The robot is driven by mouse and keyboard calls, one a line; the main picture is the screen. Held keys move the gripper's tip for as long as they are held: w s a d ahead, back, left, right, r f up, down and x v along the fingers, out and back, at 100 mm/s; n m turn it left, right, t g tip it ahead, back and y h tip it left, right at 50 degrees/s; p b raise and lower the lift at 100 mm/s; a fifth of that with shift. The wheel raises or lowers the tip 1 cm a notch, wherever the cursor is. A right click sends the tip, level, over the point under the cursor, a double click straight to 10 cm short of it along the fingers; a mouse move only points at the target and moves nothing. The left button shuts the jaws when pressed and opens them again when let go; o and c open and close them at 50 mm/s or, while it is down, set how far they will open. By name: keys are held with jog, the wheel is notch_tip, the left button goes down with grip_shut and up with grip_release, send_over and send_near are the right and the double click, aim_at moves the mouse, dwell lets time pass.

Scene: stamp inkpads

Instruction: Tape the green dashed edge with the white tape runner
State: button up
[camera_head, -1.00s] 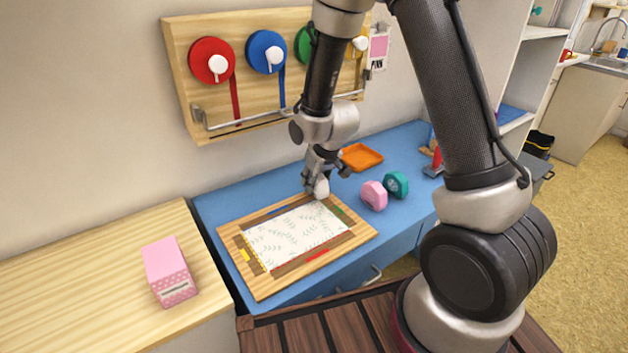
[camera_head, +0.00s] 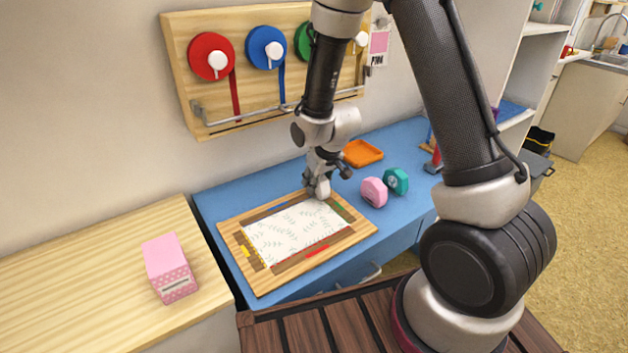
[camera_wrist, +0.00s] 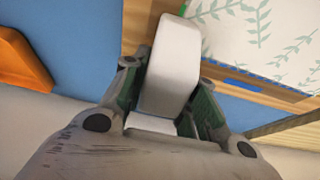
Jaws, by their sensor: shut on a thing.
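My gripper (camera_wrist: 168,112) is shut on the white tape runner (camera_wrist: 172,65), which also shows in the head view (camera_head: 323,189). The runner is over the far right corner of the patterned white sheet (camera_head: 290,232). I cannot tell whether its tip touches the sheet. The sheet lies on a wooden board (camera_head: 262,284) with brown strips around it. A green mark (camera_head: 341,211) shows on the board's right side, close to the runner. Blue, yellow and red marks are on the other sides. The green dashes themselves are too small to make out.
A pink box (camera_head: 170,268) stands on the left counter. Tape reels (camera_head: 212,56) hang on the wall.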

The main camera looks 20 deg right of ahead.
jog(key=shift+s+d, duration=0.4)
jog(key=shift+s, duration=0.8)
jog(key=shift+s+d, duration=0.35)
jog(key=shift+s, duration=0.8)
jog(key=shift+s+d, duration=0.4)
jog(key=shift+s, duration=0.8)
jog(key=shift+s, duration=0.1)
